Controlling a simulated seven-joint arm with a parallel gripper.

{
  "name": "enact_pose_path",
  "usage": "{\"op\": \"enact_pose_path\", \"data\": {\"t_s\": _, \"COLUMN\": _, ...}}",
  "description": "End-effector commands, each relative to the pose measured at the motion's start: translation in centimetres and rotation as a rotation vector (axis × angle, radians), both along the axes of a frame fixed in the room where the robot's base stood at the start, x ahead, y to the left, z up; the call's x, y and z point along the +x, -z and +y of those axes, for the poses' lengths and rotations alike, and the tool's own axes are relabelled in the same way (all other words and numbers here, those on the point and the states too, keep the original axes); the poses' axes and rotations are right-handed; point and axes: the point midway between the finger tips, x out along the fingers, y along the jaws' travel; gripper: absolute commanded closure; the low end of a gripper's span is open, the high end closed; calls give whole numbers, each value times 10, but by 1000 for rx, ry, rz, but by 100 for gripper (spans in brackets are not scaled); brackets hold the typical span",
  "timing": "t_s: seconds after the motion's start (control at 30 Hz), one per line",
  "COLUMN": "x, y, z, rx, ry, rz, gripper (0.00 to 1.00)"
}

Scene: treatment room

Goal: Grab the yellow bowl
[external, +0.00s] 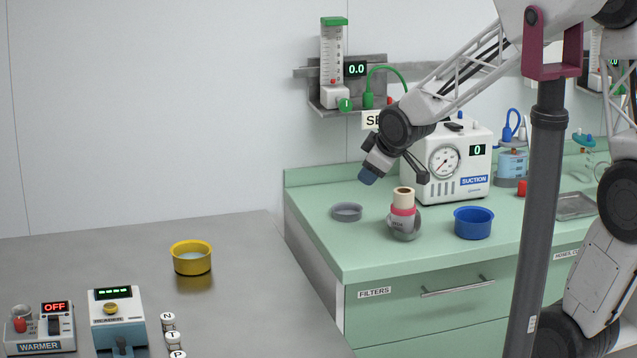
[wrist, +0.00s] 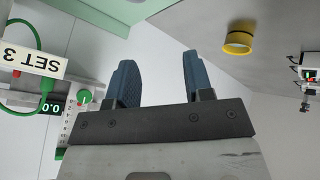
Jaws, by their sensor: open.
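The yellow bowl (external: 191,258) stands upright on the grey metal table at the left in the external view. In the wrist view the yellow bowl (wrist: 239,38) shows at the upper right, beyond and to the side of the fingers. My gripper (external: 368,177) is above the green counter, to the right of the bowl and well apart from it. In the wrist view my gripper (wrist: 155,78) shows two blue fingers spread apart with nothing between them.
On the green counter (external: 440,254) stand a blue bowl (external: 474,223), a grey dish (external: 346,212), a bowl holding rolls (external: 404,215) and a suction unit (external: 448,160). A warmer (external: 40,330) and another device (external: 118,318) stand at the table's front. The table around the yellow bowl is clear.

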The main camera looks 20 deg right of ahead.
Motion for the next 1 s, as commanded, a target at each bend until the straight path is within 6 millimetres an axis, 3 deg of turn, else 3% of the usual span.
{"op": "enact_pose_path", "data": {"t_s": 0.1, "x": 23, "y": 23, "z": 50, "rx": -20, "ry": -130, "rz": -69, "gripper": 53}}
{"op": "enact_pose_path", "data": {"t_s": 0.3, "x": 47, "y": 60, "z": 135, "rx": -44, "ry": -342, "rz": -199, "gripper": 53}}
{"op": "enact_pose_path", "data": {"t_s": 0.6, "x": 48, "y": 127, "z": 263, "rx": -57, "ry": -641, "rz": -402, "gripper": 53}}
{"op": "enact_pose_path", "data": {"t_s": 0.8, "x": 35, "y": 161, "z": 320, "rx": -51, "ry": -771, "rz": -503, "gripper": 53}}
{"op": "enact_pose_path", "data": {"t_s": 1.0, "x": 28, "y": 173, "z": 341, "rx": -47, "ry": -820, "rz": -546, "gripper": 53}}
